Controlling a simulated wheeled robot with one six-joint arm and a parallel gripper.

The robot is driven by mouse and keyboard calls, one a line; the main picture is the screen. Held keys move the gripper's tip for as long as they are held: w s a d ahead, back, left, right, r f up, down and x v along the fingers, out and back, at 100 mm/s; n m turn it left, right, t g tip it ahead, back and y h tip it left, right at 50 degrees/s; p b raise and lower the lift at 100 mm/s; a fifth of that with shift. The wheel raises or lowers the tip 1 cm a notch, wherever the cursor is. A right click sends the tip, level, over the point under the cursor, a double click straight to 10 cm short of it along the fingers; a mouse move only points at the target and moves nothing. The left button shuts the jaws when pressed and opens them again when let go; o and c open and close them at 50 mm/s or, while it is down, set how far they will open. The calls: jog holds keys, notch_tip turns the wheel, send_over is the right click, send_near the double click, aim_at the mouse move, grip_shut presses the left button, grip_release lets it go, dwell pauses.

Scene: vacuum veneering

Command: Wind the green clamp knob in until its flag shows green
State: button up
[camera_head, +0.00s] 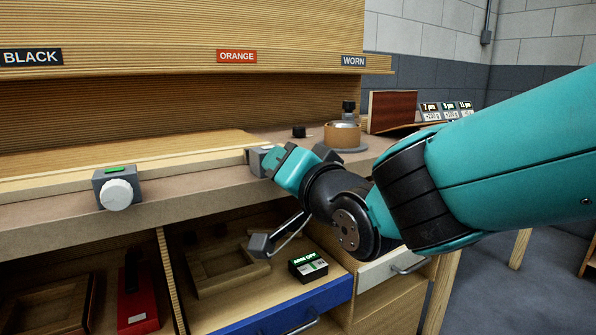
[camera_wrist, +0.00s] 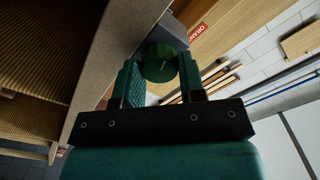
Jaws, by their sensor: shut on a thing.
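The green clamp knob (camera_wrist: 160,52) sits between the two fingers of my gripper (camera_wrist: 160,74) in the wrist view. A pale line marks its face. My gripper is shut on it, with one finger on each side. The knob's grey clamp block (camera_wrist: 172,30) shows just beyond it. In the head view, my gripper (camera_head: 272,162) is at the bench's front edge, against the grey clamp block (camera_head: 256,156). There the knob is hidden by the gripper. I cannot make out this clamp's flag in either view.
A second grey clamp (camera_head: 101,182) with a white knob (camera_head: 116,194) and a green flag on top stands to the left on the bench edge (camera_head: 60,234). A brass-coloured pot (camera_head: 341,136) stands behind my gripper. Below, an open blue-fronted drawer (camera_head: 290,312) juts out.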

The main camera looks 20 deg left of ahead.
jog(key=shift+s+f, duration=0.1)
jog(key=shift+f, duration=0.1)
jog(key=o, duration=0.9)
jog(key=shift+c, duration=0.2)
jog(key=shift+o, duration=0.4)
jog(key=shift+r, duration=0.15)
jog(key=v, duration=1.7)
jog(key=shift+d, duration=0.2)
